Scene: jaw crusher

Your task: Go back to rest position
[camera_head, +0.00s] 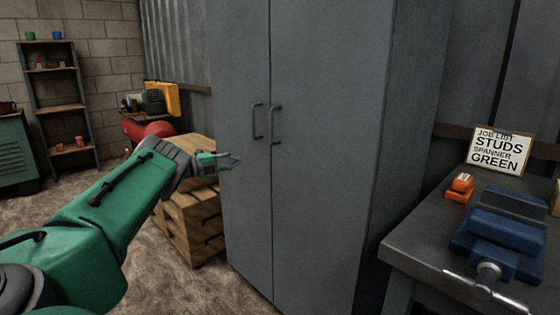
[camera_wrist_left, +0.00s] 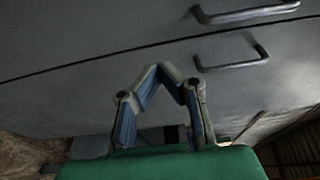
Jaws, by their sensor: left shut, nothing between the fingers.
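My left arm comes in from the left in the head view, and its gripper (camera_head: 232,161) is in front of the grey cabinet's (camera_head: 330,150) left door. The left gripper is shut and empty. In the left wrist view its fingers (camera_wrist_left: 170,80) meet at the tips, with the cabinet doors (camera_wrist_left: 110,95) behind them. Two door handles (camera_head: 256,121) show on the closed doors, to the right of the gripper in the head view. They also show in the left wrist view (camera_wrist_left: 235,55), apart from the fingers. My right gripper is not in view.
A workbench (camera_head: 415,245) at the right holds a blue vise (camera_head: 500,230), an orange object (camera_head: 460,187) and a job list sign (camera_head: 498,151). Stacked wood (camera_head: 190,222) stands behind my left arm. A shelf (camera_head: 60,95) stands at the back left. Bare floor (camera_head: 180,290) lies before the cabinet.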

